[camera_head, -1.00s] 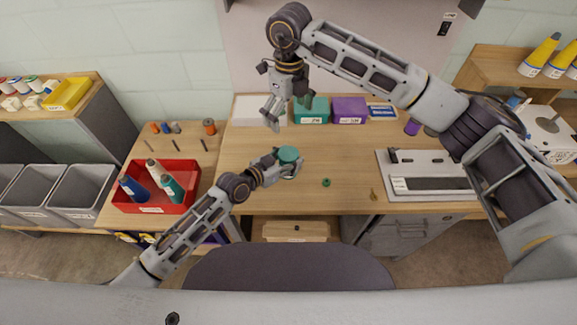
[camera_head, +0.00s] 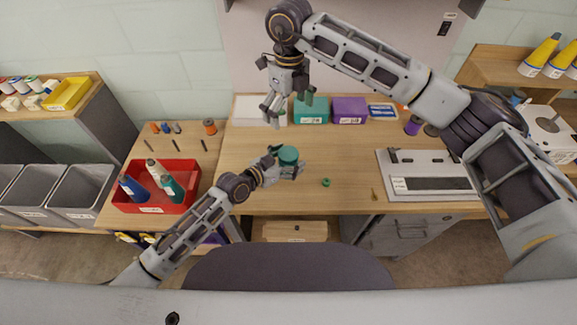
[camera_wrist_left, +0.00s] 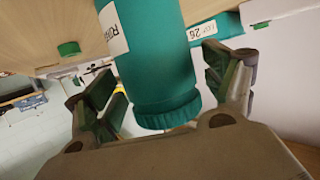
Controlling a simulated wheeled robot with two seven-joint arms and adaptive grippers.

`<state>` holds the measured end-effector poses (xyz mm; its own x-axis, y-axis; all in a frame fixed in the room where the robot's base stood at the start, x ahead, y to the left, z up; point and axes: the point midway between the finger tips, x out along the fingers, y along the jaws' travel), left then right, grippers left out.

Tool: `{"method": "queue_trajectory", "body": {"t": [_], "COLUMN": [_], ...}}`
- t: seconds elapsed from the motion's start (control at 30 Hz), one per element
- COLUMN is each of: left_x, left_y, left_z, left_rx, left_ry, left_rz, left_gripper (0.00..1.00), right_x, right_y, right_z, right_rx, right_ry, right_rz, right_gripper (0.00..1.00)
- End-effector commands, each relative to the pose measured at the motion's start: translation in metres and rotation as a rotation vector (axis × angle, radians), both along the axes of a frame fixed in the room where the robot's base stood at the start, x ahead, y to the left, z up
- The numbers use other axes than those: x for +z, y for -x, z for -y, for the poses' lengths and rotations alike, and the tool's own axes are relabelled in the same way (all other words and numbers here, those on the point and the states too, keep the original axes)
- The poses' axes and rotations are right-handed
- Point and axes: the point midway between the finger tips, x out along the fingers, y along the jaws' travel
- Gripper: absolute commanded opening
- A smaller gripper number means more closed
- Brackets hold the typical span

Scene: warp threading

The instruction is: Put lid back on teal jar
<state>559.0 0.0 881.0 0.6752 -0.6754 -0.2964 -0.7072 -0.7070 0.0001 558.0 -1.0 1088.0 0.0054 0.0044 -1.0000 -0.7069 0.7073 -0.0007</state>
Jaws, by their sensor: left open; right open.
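The teal jar (camera_head: 289,156) stands on the table left of centre, between the fingers of my left gripper (camera_head: 287,165). In the left wrist view the jar (camera_wrist_left: 152,55) appears upside down, with a white label and a ridged teal collar, apparently its lid (camera_wrist_left: 168,110), at its top end. The lid looks seated on the jar. My left gripper is open, with pads on both sides of the jar and gaps showing. My right gripper (camera_head: 289,106) is open and empty, raised behind the jar near the back boxes.
A small green piece (camera_head: 326,183) lies right of the jar. A teal box (camera_head: 311,112) and a purple box (camera_head: 349,110) stand at the back. A red tray (camera_head: 150,207) with cones is left; a grey-white device (camera_head: 428,186) is right.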

Motion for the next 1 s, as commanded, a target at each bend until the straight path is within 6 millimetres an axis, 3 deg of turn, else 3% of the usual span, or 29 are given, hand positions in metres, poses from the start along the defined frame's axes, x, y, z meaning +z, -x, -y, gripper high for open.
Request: {"method": "queue_trajectory", "body": {"t": [0.37,1.0], "left_x": [0.003,0.020], "left_y": [0.007,0.049], "left_z": [-0.008,-0.049], "left_rx": [0.001,0.000], "left_ry": [0.000,-0.002], "left_rz": [0.000,-0.002], "left_gripper": [0.83,0.83], "right_x": [0.000,0.000], "right_y": [0.000,0.000], "right_z": [0.000,0.000], "right_rx": [0.000,0.000], "right_ry": [0.000,0.000], "right_rz": [0.000,0.000], "right_gripper": [1.00,1.00]}}
